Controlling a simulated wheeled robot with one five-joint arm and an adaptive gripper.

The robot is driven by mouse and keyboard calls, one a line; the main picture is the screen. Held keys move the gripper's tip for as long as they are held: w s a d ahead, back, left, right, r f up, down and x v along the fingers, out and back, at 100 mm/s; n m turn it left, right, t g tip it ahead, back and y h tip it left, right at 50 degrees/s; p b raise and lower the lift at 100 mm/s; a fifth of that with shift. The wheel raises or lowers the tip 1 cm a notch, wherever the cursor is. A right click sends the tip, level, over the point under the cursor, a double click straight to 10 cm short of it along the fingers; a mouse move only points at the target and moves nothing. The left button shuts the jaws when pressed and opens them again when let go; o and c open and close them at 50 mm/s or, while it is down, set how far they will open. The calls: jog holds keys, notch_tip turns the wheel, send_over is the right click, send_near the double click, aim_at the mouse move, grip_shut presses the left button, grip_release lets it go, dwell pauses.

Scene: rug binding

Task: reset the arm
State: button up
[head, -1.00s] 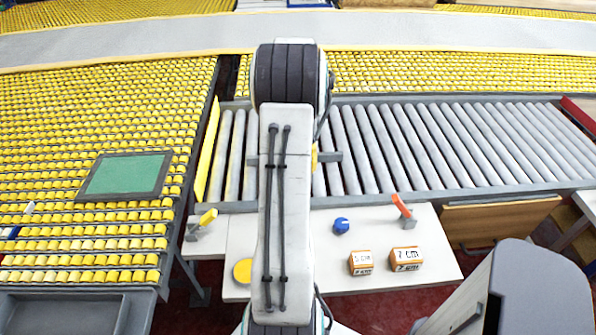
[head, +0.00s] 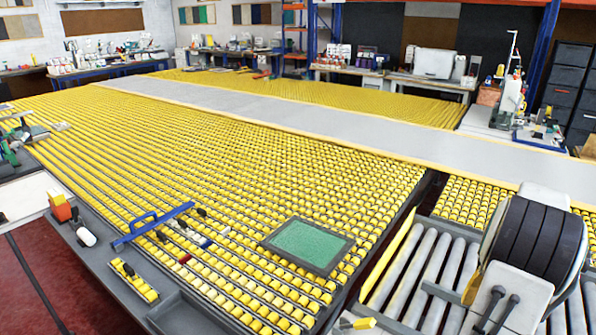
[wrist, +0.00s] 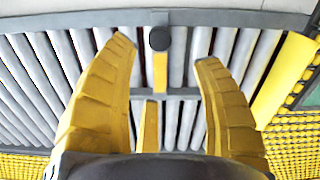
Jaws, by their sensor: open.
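My gripper (wrist: 165,85) shows in the wrist view with its two yellow ribbed fingers spread apart. It is open, and nothing is held between the fingers. Beyond the fingers lies a conveyor of grey rollers (wrist: 227,48), with a grey rail across it.
A wide table of yellow rollers (head: 130,150) fills the middle, with a grey strip (head: 300,108) across it. A green framed pad (head: 307,245) and a blue-handled tool (head: 150,226) lie on it. Workbenches (head: 430,82) line the back. Red floor (head: 60,290) shows at lower left.

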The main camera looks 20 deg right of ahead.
jog(key=s+a+f+m+y, duration=0.1)
jog(key=s+a+f+m, duration=0.3)
jog(key=a, duration=0.5)
jog(key=a+r+n+t, duration=0.1)
jog(key=a+r+n, duration=0.3)
jog(key=a, duration=0.6)
jog(key=w+a+r+n+t, duration=0.1)
jog(key=a+r+n, duration=0.3)
jog(key=a, duration=0.6)
jog(key=w+a+r+n+t+h, duration=0.1)
jog(key=a+r+n, duration=0.3)
jog(key=a, duration=0.6)
jog(key=shift+a+t, duration=0.3)
jog(key=shift+t, duration=0.1)
